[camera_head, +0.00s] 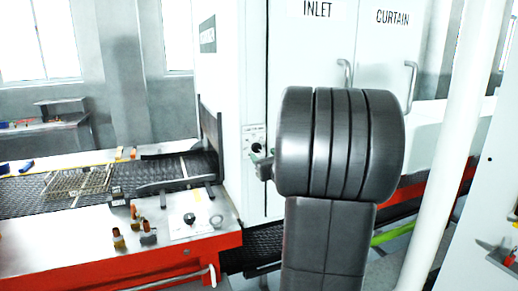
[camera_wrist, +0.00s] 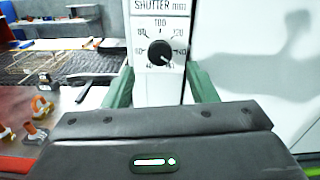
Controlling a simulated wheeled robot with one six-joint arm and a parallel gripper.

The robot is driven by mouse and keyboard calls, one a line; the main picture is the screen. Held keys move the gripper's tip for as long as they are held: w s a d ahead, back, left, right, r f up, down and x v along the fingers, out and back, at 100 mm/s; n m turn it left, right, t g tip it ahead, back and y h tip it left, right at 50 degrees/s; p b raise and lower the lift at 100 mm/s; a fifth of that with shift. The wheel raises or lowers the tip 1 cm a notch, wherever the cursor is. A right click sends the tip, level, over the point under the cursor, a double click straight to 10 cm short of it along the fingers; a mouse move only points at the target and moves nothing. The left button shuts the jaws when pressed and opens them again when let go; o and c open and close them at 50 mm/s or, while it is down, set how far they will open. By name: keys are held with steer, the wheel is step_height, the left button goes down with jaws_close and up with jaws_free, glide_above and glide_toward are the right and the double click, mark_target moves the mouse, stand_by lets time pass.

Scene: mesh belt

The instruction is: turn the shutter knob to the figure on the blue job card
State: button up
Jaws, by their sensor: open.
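The shutter knob (camera_wrist: 160,52) is a round black knob on a white panel headed "SHUTTER mm", in the wrist view. Figures ring it, with 100 at the top and 80 at the upper left. A light mark on the knob seems to face the lower right. My gripper (camera_wrist: 160,70) is open, its two green fingers either side of the panel below the knob, apart from it. In the head view my gripper (camera_head: 263,165) is beside the shutter panel (camera_head: 254,138), largely hidden by my wrist. I cannot make out a blue job card.
A red-framed bench (camera_head: 110,255) with a mesh belt (camera_head: 30,195) is at left. A wire basket (camera_head: 82,184) is on the belt. Small orange-and-black parts (camera_head: 118,238) stand on the bench top. White cabinet doors with handles (camera_head: 410,85) are behind my arm. A white pole (camera_head: 450,150) is at right.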

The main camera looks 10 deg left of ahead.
mark_target(258, 150)
steer(key=shift+p+x, duration=0.5)
steer(key=shift+x, duration=2.25)
steer(key=c, duration=1)
steer(key=shift+f, duration=0.1)
